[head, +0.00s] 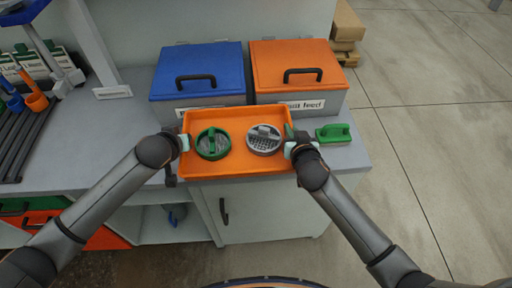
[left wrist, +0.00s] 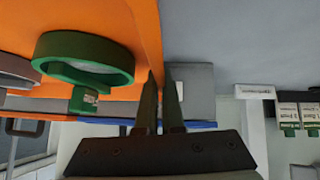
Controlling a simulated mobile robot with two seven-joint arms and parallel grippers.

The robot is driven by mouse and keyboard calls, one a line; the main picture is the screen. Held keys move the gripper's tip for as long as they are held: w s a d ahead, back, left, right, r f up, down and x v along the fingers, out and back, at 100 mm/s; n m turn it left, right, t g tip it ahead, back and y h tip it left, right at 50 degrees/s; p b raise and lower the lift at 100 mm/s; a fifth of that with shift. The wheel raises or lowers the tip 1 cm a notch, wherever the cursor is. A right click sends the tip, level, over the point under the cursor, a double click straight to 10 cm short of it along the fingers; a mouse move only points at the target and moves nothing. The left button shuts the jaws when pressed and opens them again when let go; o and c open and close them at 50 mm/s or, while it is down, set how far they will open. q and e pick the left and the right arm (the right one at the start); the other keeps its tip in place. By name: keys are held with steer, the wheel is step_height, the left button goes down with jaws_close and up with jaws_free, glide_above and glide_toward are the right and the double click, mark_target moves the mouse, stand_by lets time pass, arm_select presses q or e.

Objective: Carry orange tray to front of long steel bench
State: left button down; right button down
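The orange tray (head: 237,172) is level at the front of the grey steel bench (head: 133,150), before the lidded bins. I cannot tell whether it touches the bench top. It holds a green-rimmed round strainer (head: 213,144) and a grey round strainer (head: 264,139). My left gripper (head: 184,143) is at the tray's left wall; in the left wrist view its fingers (left wrist: 161,100) lie close on either side of that wall, shut on it. My right gripper (head: 291,143) is at the right wall and appears shut on it; its fingertips are partly hidden.
A blue-lidded bin (head: 198,68) and an orange-lidded bin (head: 296,65) stand close behind the tray. A green brush (head: 333,133) lies just right of my right gripper. A rack (head: 40,75) stands at the left. Bench top between rack and tray is clear.

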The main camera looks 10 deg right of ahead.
arm_select(q)
steer(key=shift+f, duration=0.15)
arm_select(e)
steer(key=shift+f, duration=0.15)
